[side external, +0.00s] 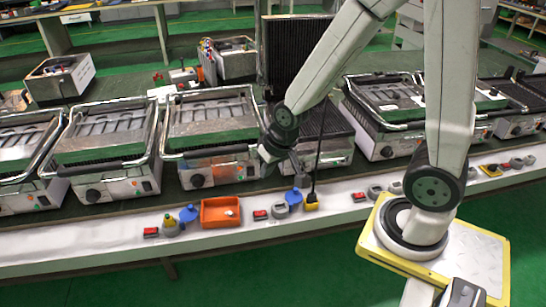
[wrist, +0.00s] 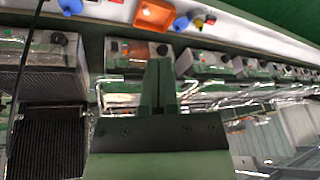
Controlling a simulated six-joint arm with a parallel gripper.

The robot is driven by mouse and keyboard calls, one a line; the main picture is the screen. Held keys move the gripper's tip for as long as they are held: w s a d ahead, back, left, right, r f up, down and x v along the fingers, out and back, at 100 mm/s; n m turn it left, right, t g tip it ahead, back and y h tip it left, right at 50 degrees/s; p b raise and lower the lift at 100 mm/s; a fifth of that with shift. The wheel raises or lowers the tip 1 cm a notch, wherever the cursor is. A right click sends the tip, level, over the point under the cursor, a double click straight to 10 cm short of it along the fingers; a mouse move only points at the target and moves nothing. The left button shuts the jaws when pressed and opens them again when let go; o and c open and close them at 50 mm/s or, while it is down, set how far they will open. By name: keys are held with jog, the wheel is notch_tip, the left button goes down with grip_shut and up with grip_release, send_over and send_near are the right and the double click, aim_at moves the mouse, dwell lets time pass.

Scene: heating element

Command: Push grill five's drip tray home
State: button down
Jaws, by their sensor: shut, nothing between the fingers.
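Several chrome-edged grills stand in a row. I cannot read a number on any, so I cannot tell which is grill five. One has its dark ribbed lid (side external: 292,50) raised; its black ribbed surface also shows in the wrist view (wrist: 45,140). Left of it in the side view is a closed grill (side external: 213,115) with an orange patch on its shiny front, perhaps a reflection. My gripper (wrist: 157,64) is shut and empty, by that grill's front in the wrist view. In the side view it is small beside the grill's right front corner. I cannot make out a drip tray clearly.
An orange bin (side external: 220,212) stands on the white front strip (side external: 100,240), with blue pieces (side external: 188,213), red switches (side external: 261,215) and yellow pieces (side external: 311,202) around it. A black cable (side external: 318,150) runs upright near the gripper. An open metal box (side external: 228,60) stands behind.

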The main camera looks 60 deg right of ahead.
jog(key=w+d+f+m+t+h, duration=0.2)
jog(key=w+d+f+m+h, duration=0.6)
jog(key=d+f+m, duration=0.8)
jog(key=s+d+f+m+g+h, duration=0.3)
jog(key=s+d+m+h, duration=0.1)
jog(key=s+m, duration=0.3)
jog(key=s+d+f+m+g+h, duration=0.3)
jog(key=s+d+m+h, duration=0.1)
jog(key=s+m, duration=0.3)
jog(key=shift+d+m+h, duration=0.3)
jog(key=shift+d+m, duration=0.2)
jog(key=shift+d, duration=0.05)
jog(key=shift+s+d, duration=0.1)
jog(key=shift+d, duration=0.05)
